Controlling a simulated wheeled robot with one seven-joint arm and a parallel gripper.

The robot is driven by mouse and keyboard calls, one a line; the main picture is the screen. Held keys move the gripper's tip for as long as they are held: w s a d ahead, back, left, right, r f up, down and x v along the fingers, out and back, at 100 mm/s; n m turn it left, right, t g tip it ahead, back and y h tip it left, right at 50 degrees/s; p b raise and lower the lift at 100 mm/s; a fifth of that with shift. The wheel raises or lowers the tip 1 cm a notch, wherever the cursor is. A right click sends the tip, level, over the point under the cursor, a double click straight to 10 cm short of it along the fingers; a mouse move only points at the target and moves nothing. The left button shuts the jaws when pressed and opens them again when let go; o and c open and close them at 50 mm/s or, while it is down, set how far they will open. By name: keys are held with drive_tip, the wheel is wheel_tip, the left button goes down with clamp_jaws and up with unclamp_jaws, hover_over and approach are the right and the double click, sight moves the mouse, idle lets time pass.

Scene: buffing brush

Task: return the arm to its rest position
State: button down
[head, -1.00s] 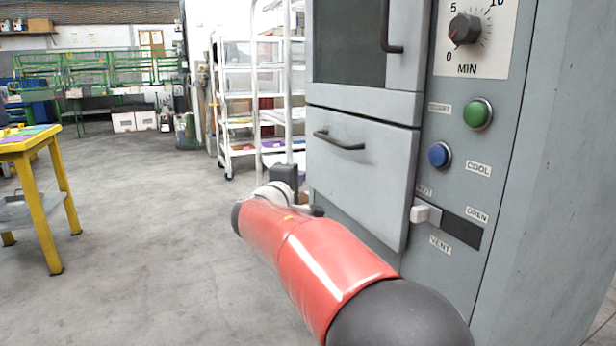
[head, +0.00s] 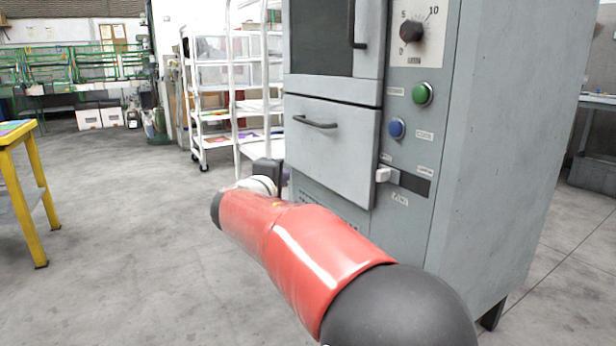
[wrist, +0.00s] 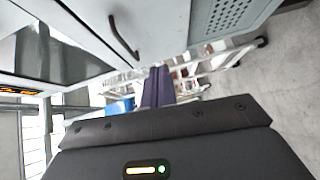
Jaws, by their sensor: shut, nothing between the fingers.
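My arm, red with a dark joint, reaches forward across the lower middle of the head view. My gripper (wrist: 158,72) shows in the wrist view as two dark fingers lying together, with nothing between them. In the head view only its dark body shows beyond the arm, and its fingers cannot be made out. It is apart from the grey cabinet (head: 335,140), close to its front left side. In the wrist view the cabinet's face and drawer handle (wrist: 124,38) lie above and left of the fingers.
The cabinet has a dial (head: 411,30), a green button (head: 422,94), a blue button (head: 396,128) and a white slider (head: 384,175). A white shelf rack (head: 205,105) stands behind. A yellow table (head: 22,135) is at the left. The floor between is clear.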

drive_tip(key=s+d+f+m+g, duration=0.3)
drive_tip(key=s+d+m+g, duration=0.1)
drive_tip(key=s+d, duration=0.5)
drive_tip(key=s+d+f+m+g, duration=0.3)
drive_tip(key=s+d, duration=0.3)
drive_tip(key=d, duration=0.6)
drive_tip(key=s+f+m+g+y, duration=0.25)
drive_tip(key=s+f, duration=0.35)
drive_tip(key=s, duration=0.6)
drive_tip(key=s+f+m+g+y, duration=0.1)
drive_tip(key=s+f+m+y, duration=0.4)
drive_tip(key=s, duration=0.7)
wheel_tip(320, 180, up, 12)
drive_tip(key=h+p, duration=0.2)
drive_tip(key=p, duration=1.1)
drive_tip(key=shift+w+r+n, duration=0.15)
drive_tip(key=shift+r+n, duration=0.1)
drive_tip(key=shift+n, duration=0.1)
drive_tip(key=shift+d+h, duration=0.1)
drive_tip(key=shift+h, duration=0.15)
